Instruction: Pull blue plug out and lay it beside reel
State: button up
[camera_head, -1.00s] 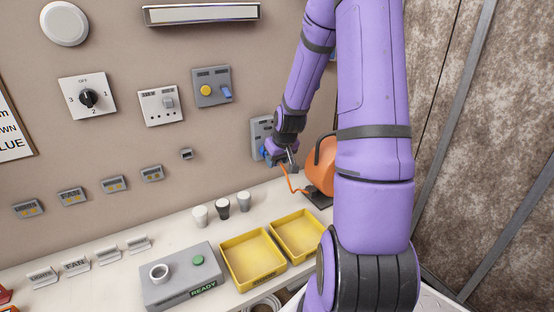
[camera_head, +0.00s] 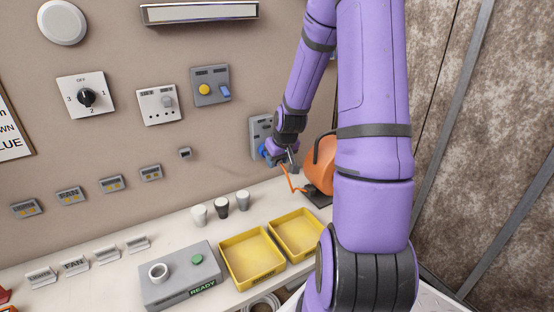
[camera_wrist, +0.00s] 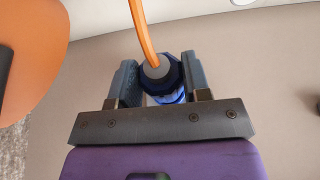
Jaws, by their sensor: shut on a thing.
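The blue plug (camera_wrist: 163,80) sits between my two fingers in the wrist view, with an orange cord running from its dark back end. My gripper (camera_wrist: 158,82) is shut on it. In the head view my gripper (camera_head: 279,157) is at the grey wall socket plate (camera_head: 259,129), with a bit of the blue plug (camera_head: 263,152) showing beside it. Whether the plug is still seated in the socket is hidden. The orange reel (camera_head: 320,165) stands on the counter to the right, partly behind my arm. It also shows in the wrist view (camera_wrist: 30,55).
Two yellow trays (camera_head: 222,244) lie on the counter, left of my arm. Several small cups (camera_head: 221,208) stand behind them. A grey box with a green button (camera_head: 160,290) is at the front left. The counter near the reel is narrow.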

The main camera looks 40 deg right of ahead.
jog(key=shift+s+a, duration=0.2)
jog(key=shift+s, duration=0.5)
jog(key=shift+s+a, duration=0.15)
jog(key=shift+s, duration=0.55)
jog(key=shift+f, duration=0.1)
